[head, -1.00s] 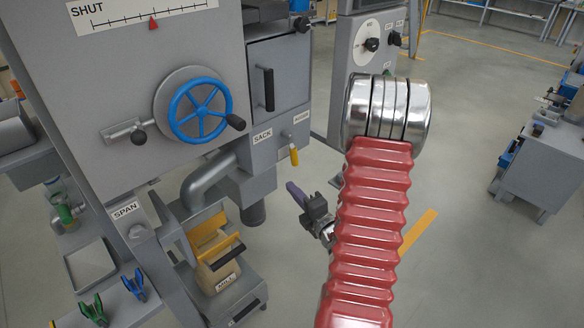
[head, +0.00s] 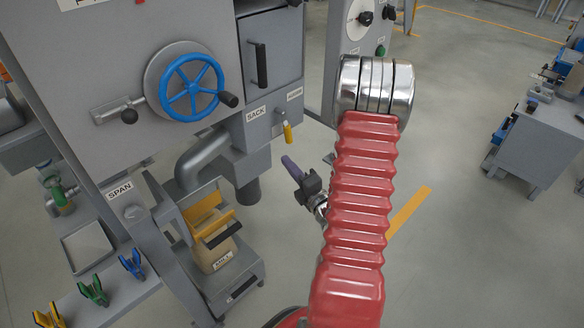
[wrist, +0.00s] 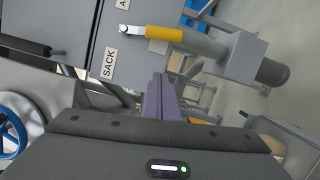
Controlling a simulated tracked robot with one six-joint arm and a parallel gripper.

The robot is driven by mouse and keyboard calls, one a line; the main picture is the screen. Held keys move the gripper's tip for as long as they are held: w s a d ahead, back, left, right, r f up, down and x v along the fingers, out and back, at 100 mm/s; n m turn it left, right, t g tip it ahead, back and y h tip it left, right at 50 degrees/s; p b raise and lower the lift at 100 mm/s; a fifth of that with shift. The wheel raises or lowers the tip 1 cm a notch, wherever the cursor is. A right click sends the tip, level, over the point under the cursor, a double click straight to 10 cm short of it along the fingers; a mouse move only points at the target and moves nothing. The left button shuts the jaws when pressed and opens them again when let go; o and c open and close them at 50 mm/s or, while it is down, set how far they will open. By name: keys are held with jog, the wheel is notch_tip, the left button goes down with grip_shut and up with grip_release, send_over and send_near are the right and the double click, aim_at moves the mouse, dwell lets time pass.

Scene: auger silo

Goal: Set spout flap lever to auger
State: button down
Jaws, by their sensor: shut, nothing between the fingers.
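The spout flap lever has a yellow grip (head: 287,133) and sits on the side of the grey spout housing. Its grip hangs down below its pivot, between the SACK label (head: 256,114) and the small AUGER label (head: 294,94). In the wrist view the yellow grip (wrist: 163,33) points right from its silver pivot, with the SACK label (wrist: 109,63) below left and a cut-off label above. My gripper (head: 288,163) has purple fingers, shut and empty, just below the lever in the head view and apart from it. In the wrist view the fingers (wrist: 160,95) point towards the grip, with a gap.
A blue handwheel (head: 192,88) and a door with a black handle (head: 261,65) are on the grey silo. A sack (head: 214,245) stands below the spout. Coloured clips (head: 93,291) lie on the left shelf. Open floor is to the right.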

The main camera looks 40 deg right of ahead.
aim_at(284, 127)
jog(key=w+d, duration=0.5)
jog(key=w, duration=0.1)
jog(key=shift+w+d+r, duration=0.25)
jog(key=shift+w+r, duration=0.15)
jog(key=shift+d, duration=0.1)
dwell(0.3)
